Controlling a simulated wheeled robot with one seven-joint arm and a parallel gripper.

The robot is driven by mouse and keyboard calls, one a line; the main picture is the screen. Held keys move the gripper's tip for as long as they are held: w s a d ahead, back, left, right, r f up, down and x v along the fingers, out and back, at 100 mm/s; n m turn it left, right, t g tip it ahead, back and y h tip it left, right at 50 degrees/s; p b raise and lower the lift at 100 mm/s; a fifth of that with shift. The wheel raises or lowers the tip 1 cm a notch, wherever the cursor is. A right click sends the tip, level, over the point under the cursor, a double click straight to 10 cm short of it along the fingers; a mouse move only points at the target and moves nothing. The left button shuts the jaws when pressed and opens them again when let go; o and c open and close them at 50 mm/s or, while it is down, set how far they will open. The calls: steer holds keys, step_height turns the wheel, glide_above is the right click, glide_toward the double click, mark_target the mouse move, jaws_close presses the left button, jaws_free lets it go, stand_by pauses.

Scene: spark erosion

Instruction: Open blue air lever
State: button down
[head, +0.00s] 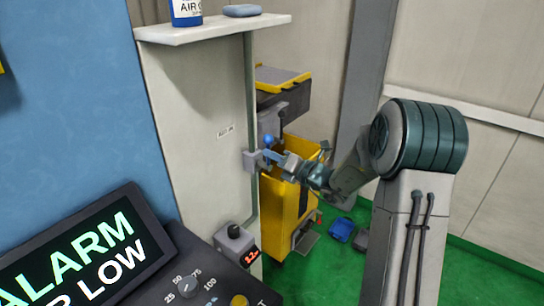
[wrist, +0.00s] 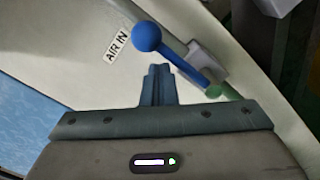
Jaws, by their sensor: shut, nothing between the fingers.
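The blue air lever, a rod with a ball end, shows in the wrist view (wrist: 147,37). Its rod slants down right from the ball to a green pivot on a pipe. In the head view its blue ball (head: 268,139) is just above my gripper tips, beside a grey valve block (head: 252,160) on the pale panel. My gripper (wrist: 158,72) is shut and empty, its fingers just below the ball and left of the rod. It also shows in the head view (head: 274,156). I cannot tell whether the fingers touch the lever.
An "AIR IN" label (wrist: 117,43) is on the panel near the lever. A shelf (head: 215,28) juts out above. A yellow cart (head: 285,205) stands behind my gripper. An alarm screen reading "AIR LOW" (head: 75,255) and a console with knobs (head: 215,285) are in front.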

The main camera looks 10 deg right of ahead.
steer(key=shift+r, duration=0.1)
steer(key=s+d+b, duration=0.3)
steer(key=s+d, duration=0.1)
steer(key=s, duration=0.6)
steer(key=shift+s+d, duration=0.35)
steer(key=shift+d, duration=0.05)
